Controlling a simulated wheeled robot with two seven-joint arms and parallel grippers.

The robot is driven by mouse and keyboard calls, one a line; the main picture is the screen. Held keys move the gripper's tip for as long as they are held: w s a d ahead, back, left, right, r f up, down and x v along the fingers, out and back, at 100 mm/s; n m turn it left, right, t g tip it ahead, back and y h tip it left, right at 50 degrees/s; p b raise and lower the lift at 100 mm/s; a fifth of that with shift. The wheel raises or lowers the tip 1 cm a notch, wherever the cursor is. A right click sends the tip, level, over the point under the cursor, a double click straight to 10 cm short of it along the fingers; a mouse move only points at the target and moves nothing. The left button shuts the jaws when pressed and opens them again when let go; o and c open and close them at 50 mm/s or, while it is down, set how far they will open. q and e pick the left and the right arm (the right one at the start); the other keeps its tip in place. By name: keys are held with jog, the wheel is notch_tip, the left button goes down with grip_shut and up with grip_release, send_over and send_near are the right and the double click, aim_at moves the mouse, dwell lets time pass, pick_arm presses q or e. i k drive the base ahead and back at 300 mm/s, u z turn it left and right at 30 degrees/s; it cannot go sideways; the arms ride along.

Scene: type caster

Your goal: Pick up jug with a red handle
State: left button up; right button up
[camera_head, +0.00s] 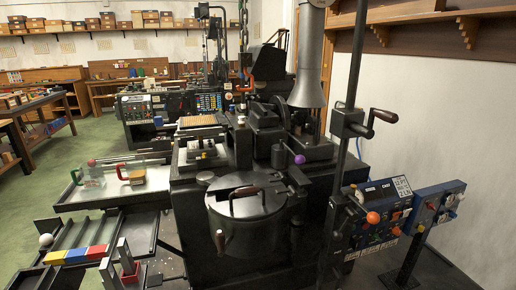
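A clear jug with a red handle (132,175) stands upright on a pale tray-like shelf (70,200) at the left of the machine. Its handle points to the left, and something brownish shows inside or behind it. A second clear jug, with a green handle (90,179), stands just to its left on the same shelf, its handle also to the left. A gap separates the two jugs.
A large dark machine with a round lidded pot (245,212) stands right of the shelf. Red, blue and yellow blocks (76,255) sit in front of the shelf. Orange-knobbed control boxes (385,215) stand at the right. Green floor (35,195) is open at the left.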

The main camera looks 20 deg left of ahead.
aim_at(137, 170)
jog(key=u, duration=0.65)
jog(key=i, duration=0.85)
jog(key=u, duration=0.45)
